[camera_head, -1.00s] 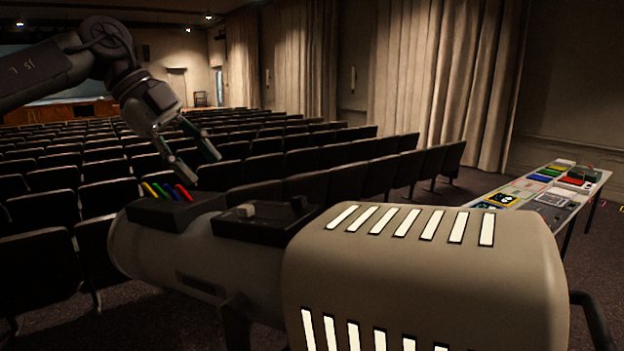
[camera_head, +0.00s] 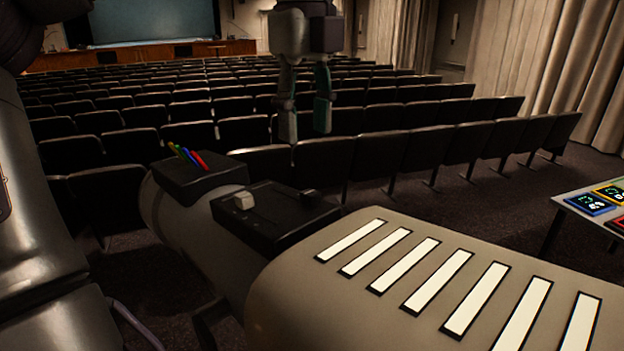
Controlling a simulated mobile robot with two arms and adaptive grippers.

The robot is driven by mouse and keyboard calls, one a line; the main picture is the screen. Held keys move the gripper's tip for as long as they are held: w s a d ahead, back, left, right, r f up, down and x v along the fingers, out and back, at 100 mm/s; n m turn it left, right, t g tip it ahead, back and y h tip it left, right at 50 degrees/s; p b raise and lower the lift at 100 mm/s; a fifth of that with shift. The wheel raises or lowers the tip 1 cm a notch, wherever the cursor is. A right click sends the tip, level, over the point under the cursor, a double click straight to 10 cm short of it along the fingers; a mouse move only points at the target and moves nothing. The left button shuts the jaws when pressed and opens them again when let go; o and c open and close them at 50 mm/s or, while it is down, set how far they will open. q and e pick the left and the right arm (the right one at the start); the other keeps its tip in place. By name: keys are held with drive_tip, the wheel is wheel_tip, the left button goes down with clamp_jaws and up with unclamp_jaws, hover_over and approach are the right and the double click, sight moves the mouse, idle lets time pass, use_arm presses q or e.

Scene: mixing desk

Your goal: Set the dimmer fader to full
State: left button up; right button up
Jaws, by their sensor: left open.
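A dark raised piece (camera_head: 308,198) stands at the box's right side. My left gripper (camera_head: 305,130) hangs fingers down, open and empty, above and beyond the box in the picture. Its fingers are apart and do not visibly touch the knob. My right gripper is not in view.
A black holder (camera_head: 198,178) with several coloured sticks stands left of the dimmer box. The housing has a row of bright slots (camera_head: 435,275). Seat rows (camera_head: 390,150) fill the space behind. A table (camera_head: 572,205) with coloured panels is at the right.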

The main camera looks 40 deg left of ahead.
use_arm(q)
drive_tip(key=p, duration=0.1)
hover_over(310, 192)
wheel_tip(310, 192, down, 6)
drive_tip(key=shift+s+r, duration=0.1)
drive_tip(key=shift+s, duration=0.05)
drive_tip(key=f, duration=0.2)
drive_tip(key=f+p, duration=0.1)
drive_tip(key=shift+w+f, duration=0.25)
drive_tip(key=shift+w, duration=0.05)
drive_tip(key=shift+s+f, duration=0.1)
drive_tip(key=shift+f, duration=0.15)
drive_tip(key=shift+s+f, duration=0.1)
drive_tip(key=shift+f, duration=0.05)
drive_tip(key=shift+c, duration=0.2)
drive_tip(key=c, duration=0.8)
clamp_jaws()
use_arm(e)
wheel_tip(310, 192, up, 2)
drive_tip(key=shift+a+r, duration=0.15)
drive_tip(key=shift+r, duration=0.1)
use_arm(q)
drive_tip(key=shift+a, duration=0.1)
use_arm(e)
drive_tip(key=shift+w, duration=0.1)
